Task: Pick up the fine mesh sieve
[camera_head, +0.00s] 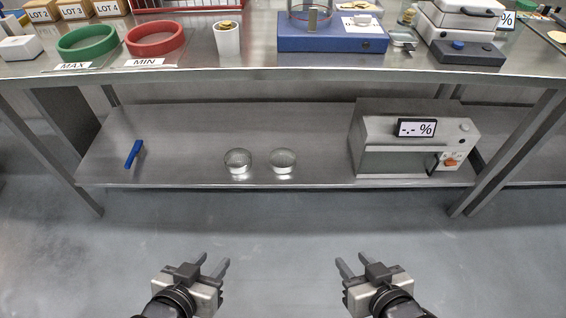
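I cannot pick out the fine mesh sieve with certainty. Two small round see-through or metallic dishes, a left one (238,161) and a right one (283,161), stand side by side on the lower shelf (200,130); whether either has a mesh bottom is too small to tell. My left gripper (213,262) is open and empty, low in front of the table. My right gripper (354,263) is also open and empty, to its right. Both are well short of the shelf and touch nothing.
A blue-handled tool (134,153) and a grey percent-display device (380,135) share the shelf. Above, the steel tabletop (240,75) carries a green ring (87,40), a red ring (155,38), a white cup (228,42) and a blue device (330,40). Bare floor surrounds my grippers.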

